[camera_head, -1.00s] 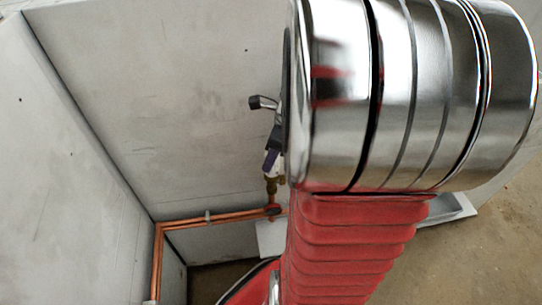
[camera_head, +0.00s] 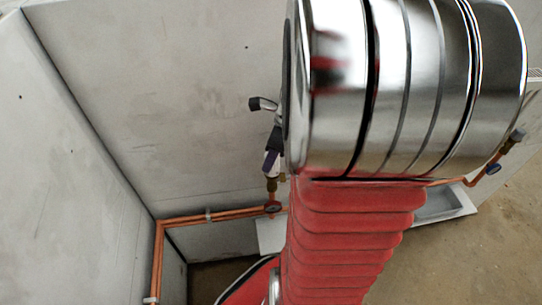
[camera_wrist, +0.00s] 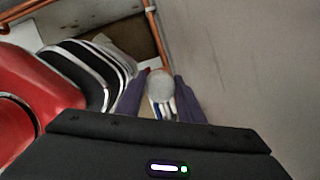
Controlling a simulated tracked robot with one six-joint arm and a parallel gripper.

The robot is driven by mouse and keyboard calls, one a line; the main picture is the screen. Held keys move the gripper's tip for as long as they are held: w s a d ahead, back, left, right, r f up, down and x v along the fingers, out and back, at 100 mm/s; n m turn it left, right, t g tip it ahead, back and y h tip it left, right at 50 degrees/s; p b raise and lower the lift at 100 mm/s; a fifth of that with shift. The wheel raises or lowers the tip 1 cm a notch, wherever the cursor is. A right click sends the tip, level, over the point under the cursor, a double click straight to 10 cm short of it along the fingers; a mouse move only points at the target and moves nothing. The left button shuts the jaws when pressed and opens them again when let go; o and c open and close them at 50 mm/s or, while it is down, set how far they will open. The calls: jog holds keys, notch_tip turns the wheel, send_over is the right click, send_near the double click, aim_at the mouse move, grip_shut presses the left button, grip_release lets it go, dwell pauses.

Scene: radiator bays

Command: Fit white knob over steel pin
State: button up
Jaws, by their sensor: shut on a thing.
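My gripper (camera_wrist: 160,100) is shut on the white knob (camera_wrist: 160,84), whose pale round end shows between the two purple fingers in the wrist view. In the head view the gripper (camera_head: 271,162) points down beside my big steel arm joint, and only a small white part of the knob shows at its fingers. A brass valve body (camera_head: 272,183) stands on the copper pipe right under the fingers. The steel pin is hidden in both views, and I cannot tell whether the knob touches it.
Copper pipes (camera_head: 185,219) run along the foot of the grey wall panel (camera_head: 150,90) and round the left corner. A pale tray (camera_head: 443,205) lies on the floor at right. Another pipe end with a valve (camera_head: 493,168) stands above it. My arm hides the middle.

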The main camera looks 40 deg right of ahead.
jog(key=shift+f, duration=0.25)
dwell(0.4)
jog(key=o, duration=1.2)
jog(key=o, duration=0.5)
jog(key=shift+c, duration=0.2)
jog(key=shift+d+r, duration=0.1)
jog(key=shift+r, duration=4.25)
